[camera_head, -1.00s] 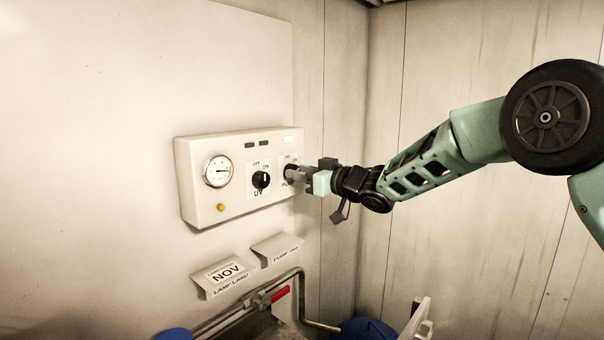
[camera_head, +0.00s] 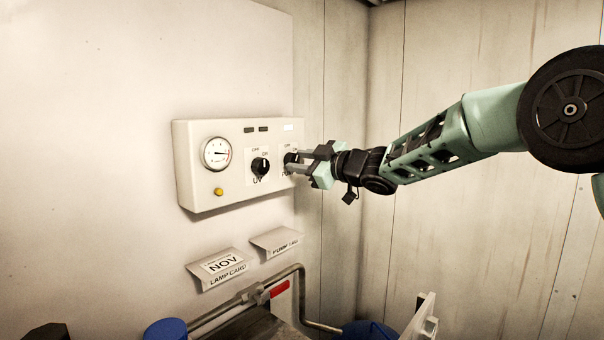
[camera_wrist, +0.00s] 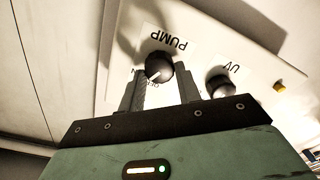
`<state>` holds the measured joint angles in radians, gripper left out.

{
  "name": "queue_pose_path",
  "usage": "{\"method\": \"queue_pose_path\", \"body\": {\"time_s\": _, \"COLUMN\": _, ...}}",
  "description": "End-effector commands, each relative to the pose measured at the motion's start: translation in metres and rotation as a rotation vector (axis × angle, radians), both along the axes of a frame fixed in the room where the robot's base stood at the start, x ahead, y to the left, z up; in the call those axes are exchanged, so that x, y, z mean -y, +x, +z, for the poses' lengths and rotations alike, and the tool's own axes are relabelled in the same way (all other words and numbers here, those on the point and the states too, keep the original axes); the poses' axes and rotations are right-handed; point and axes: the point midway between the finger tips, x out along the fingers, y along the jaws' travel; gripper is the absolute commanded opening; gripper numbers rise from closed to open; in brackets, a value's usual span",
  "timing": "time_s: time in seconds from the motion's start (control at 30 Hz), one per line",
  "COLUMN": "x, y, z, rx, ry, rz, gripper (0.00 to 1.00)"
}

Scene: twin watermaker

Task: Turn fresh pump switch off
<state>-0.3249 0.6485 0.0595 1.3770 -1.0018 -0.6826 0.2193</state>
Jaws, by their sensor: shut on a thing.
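The control box (camera_head: 200,190) is on the wall, with the pump switch (camera_head: 289,158), a round black knob, at its right end. In the head view my gripper (camera_head: 291,163) covers much of this knob and its label. In the wrist view the knob (camera_wrist: 158,67) sits under an upside-down PUMP label, and its white mark points to the lower left of the picture. My gripper's two fingers (camera_wrist: 164,80) are on either side of the knob, shut on it. The small position text beside it is partly hidden and hard to read.
The UV knob (camera_head: 260,166) is left of the pump switch, with a gauge (camera_head: 216,153) and a yellow button (camera_head: 218,191) further left. Two cards (camera_head: 218,268) are on the wall below. A pipe with a red handle (camera_head: 279,289) runs beneath.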

Motion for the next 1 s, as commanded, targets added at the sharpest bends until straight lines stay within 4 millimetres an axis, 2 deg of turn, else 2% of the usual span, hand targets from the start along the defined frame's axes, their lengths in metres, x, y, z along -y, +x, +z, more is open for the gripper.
{"method": "queue_pose_path", "body": {"time_s": 0.5, "x": -0.0010, "y": -0.0013, "z": -0.0020, "rx": 0.314, "ry": -0.242, "rz": 0.001, "gripper": 0.11}}
{"method": "queue_pose_path", "body": {"time_s": 1.0, "x": -0.0010, "y": -0.0012, "z": -0.0012, "rx": 0.398, "ry": -0.312, "rz": 0.000, "gripper": 0.11}}
